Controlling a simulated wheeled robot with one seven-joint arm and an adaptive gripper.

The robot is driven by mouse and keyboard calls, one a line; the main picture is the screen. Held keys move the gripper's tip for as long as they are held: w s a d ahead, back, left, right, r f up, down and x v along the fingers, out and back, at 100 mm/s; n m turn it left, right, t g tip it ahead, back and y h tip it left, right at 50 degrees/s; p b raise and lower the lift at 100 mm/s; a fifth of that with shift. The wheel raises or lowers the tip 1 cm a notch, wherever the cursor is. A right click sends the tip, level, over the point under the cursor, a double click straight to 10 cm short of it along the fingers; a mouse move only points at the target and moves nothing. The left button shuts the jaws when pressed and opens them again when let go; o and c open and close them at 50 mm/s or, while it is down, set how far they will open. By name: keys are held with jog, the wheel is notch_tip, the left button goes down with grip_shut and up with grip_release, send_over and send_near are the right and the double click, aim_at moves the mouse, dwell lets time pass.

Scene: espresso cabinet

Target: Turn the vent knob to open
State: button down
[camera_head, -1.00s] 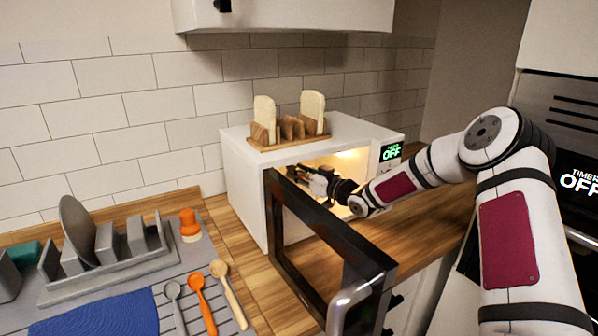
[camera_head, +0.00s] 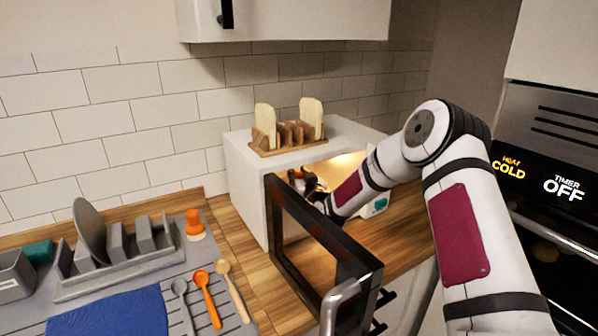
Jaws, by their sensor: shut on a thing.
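No vent knob can be made out in this view. My gripper (camera_head: 304,183) is inside the lit white microwave (camera_head: 247,190), behind the frame of its open door. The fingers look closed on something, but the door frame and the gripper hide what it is. My arm reaches in from the right and covers much of the microwave's front. A small green display (camera_head: 380,204) shows partly beside my arm.
The open dark door (camera_head: 355,258) juts toward the front. A wooden rack (camera_head: 288,147) with two bread slices stands on the microwave. A grey dish rack (camera_head: 120,273), several spoons and a blue cloth (camera_head: 115,312) lie left. An oven (camera_head: 555,150) stands right.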

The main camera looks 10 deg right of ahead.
jog(key=shift+m+h, duration=1.1)
jog(key=shift+h, duration=0.7)
jog(key=c, duration=1.2)
grip_release()
jog(key=shift+d+y, duration=0.15)
jog(key=shift+y, duration=0.15)
